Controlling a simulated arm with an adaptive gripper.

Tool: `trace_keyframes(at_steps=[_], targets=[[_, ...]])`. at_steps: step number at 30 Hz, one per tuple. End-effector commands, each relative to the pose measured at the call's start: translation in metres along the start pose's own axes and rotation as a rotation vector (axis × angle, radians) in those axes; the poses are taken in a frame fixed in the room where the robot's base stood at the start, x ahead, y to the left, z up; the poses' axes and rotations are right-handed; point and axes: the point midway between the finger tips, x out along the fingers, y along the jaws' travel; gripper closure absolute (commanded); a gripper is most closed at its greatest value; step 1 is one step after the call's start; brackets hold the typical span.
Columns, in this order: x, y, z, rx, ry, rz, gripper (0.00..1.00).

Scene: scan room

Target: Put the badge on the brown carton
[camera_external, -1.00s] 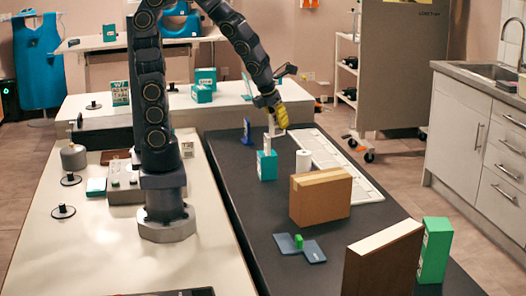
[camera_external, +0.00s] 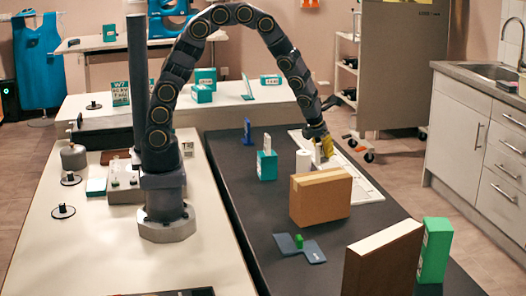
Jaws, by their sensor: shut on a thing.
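My gripper (camera_external: 325,148), with yellow at its end, is at the far side of the dark table, over the white panel. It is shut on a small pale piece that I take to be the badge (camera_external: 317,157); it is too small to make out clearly. The brown carton (camera_external: 321,200) stands upright on the dark table, nearer the camera than my gripper. A strip of lighter tape runs along its top. The gripper is behind and above the carton, apart from it.
A teal box (camera_external: 267,167) with a white card standing up from it and a white cylinder (camera_external: 303,161) stand behind the carton. A larger brown box (camera_external: 383,262) and a green box (camera_external: 434,250) stand in front. A blue-grey flat piece (camera_external: 301,249) lies left of them.

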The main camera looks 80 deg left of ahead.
Motion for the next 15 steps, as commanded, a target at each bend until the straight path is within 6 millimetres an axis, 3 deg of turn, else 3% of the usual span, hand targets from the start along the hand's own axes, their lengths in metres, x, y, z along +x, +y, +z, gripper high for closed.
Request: trace_keyframes(at_steps=[6,15], targets=[[0.028,0.001,-0.011,0.002,0.005,0.004,1.0],[0.03,0.0,-0.012,-0.001,0.002,0.0,1.0]])
